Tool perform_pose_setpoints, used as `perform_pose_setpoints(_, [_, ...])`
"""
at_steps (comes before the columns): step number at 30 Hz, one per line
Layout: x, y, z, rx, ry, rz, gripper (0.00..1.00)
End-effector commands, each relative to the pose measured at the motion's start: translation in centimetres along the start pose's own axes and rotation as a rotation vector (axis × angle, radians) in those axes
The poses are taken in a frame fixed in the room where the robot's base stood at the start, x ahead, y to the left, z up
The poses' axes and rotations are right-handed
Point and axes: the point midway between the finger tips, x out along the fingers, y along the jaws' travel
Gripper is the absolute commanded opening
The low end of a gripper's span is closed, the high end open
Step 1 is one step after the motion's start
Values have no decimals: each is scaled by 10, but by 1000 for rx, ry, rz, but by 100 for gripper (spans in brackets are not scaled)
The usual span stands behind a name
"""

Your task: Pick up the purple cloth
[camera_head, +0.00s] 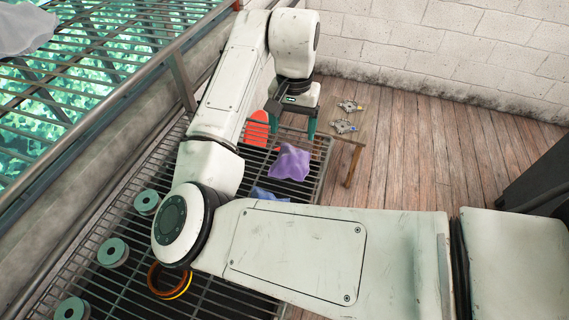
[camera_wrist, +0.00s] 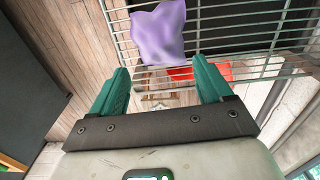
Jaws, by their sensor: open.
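The purple cloth (camera_head: 290,162) lies crumpled on a dark barred rack (camera_head: 317,186), near the rack's far right end. It also shows in the wrist view, where the cloth (camera_wrist: 159,33) is at the top, ahead of the fingers. My gripper (camera_head: 293,128), with teal fingers, is open and empty. It is just beyond the cloth in the head view, apart from it. In the wrist view the two fingers of my gripper (camera_wrist: 161,90) are spread wide with nothing between them but the background below.
A blue cloth (camera_head: 268,194) lies nearer, partly hidden by my arm. A red item (camera_head: 257,128) is left of the gripper. Several green rings (camera_head: 112,252) and orange-yellow rings (camera_head: 170,282) lie on the rack. A small wooden stand (camera_head: 346,138) bears metal parts.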

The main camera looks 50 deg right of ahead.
Motion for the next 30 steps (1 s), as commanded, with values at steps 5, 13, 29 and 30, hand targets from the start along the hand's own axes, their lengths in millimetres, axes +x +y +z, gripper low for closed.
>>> perform_pose_setpoints(5, [27,0,0,0,0,2,79])
perform_pose_setpoints(13, [47,0,1,-1,0,0,79])
perform_pose_setpoints(29, [92,-1,1,1,3,-1,79])
perform_pose_setpoints(30, [92,-1,1,1,3,0,79])
